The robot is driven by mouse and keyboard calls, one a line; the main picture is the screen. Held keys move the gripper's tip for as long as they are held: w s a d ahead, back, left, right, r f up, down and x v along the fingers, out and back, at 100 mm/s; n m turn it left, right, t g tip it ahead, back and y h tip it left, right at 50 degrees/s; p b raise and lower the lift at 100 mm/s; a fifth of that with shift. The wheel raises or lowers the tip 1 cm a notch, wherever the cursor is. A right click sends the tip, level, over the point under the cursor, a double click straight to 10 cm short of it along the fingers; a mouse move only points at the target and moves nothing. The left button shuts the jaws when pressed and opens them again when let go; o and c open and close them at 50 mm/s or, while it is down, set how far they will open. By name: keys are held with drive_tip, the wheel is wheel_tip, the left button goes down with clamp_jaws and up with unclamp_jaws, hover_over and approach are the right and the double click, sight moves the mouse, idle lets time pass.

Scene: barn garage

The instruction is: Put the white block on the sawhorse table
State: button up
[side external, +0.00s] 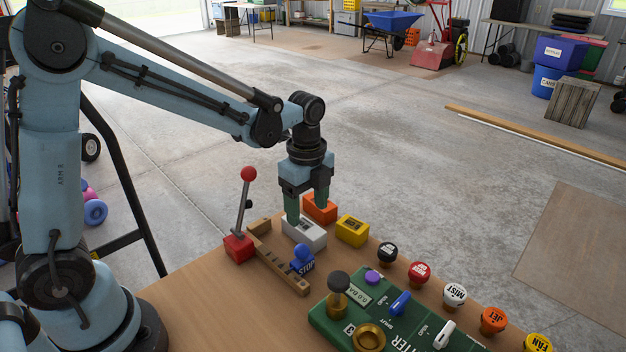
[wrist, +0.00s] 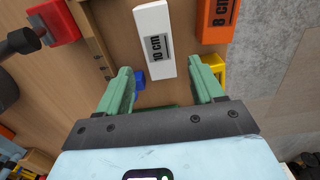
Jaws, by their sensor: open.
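The white block (side external: 308,238), marked 10 cm in the wrist view (wrist: 153,20), lies on the wooden worktop (side external: 200,300). My gripper (side external: 307,212) is open and points down just above the block. In the wrist view, its green fingers (wrist: 160,75) are apart, one to each side of the block's near end. I cannot tell whether either finger touches it. No surface can be identified for certain as the sawhorse table; a plywood-like panel (side external: 580,250) shows at the right.
An orange block (side external: 325,212) and a yellow block (side external: 352,231) sit close to the white one. A green control panel (side external: 390,325) stands at the front.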

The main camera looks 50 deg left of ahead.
sight(307, 227)
wheel_tip(307, 227, up, 8)
idle(0.4)
drive_tip(key=shift+f, duration=0.15)
wheel_tip(307, 227, down, 12)
drive_tip(key=shift+f, duration=0.1)
idle(0.7)
drive_tip(key=shift+r, duration=0.25)
